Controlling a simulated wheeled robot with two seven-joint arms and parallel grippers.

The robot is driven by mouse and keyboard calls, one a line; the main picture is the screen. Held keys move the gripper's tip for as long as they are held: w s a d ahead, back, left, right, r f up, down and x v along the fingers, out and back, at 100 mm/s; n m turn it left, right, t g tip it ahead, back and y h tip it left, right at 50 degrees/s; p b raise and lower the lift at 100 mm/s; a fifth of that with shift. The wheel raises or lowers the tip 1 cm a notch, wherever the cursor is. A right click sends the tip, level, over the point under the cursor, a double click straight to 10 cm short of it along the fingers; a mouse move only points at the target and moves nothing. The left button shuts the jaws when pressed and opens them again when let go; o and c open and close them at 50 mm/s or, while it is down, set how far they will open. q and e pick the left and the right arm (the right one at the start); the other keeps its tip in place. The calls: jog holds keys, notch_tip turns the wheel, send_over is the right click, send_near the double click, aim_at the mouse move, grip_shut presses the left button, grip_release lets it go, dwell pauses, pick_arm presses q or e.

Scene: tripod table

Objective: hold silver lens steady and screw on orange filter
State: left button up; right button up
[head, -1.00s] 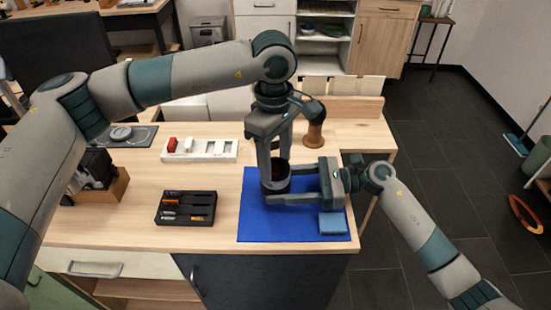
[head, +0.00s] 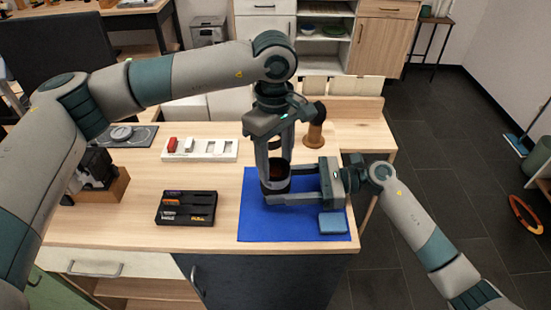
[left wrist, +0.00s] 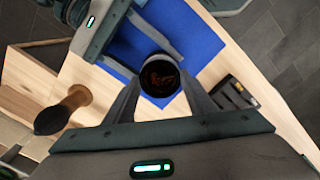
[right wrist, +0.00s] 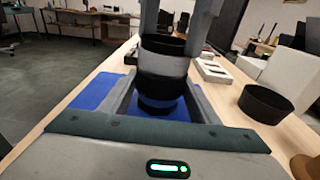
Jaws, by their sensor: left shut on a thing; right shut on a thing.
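The silver lens, with black bands and a silver band (right wrist: 163,66), stands upright over the blue mat (head: 258,224). My right gripper (head: 277,187) is shut around the lens (head: 272,186) from the right side. My left gripper (head: 276,167) comes down from above and is shut on the dark-rimmed orange filter (left wrist: 160,77) at the top of the lens. Orange-red glints show inside the rim in the left wrist view. The filter sits on or against the lens top; I cannot tell how far it is threaded.
A blue block (head: 333,222) lies at the mat's front right. A wooden piece with a black end (head: 315,130) stands behind. A black tray (head: 187,208) and a white tray (head: 206,150) are to the left. Bare tabletop lies between the trays and the front edge.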

pick_arm(q)
jog(key=shift+f+m, duration=0.2)
jog(key=shift+m, duration=0.8)
jog(key=shift+s+m, duration=0.1)
jog(key=shift+m, duration=1.4)
jog(key=shift+m, duration=1.4)
jog(key=shift+f+m, duration=0.1)
jog(key=shift+m, duration=1.4)
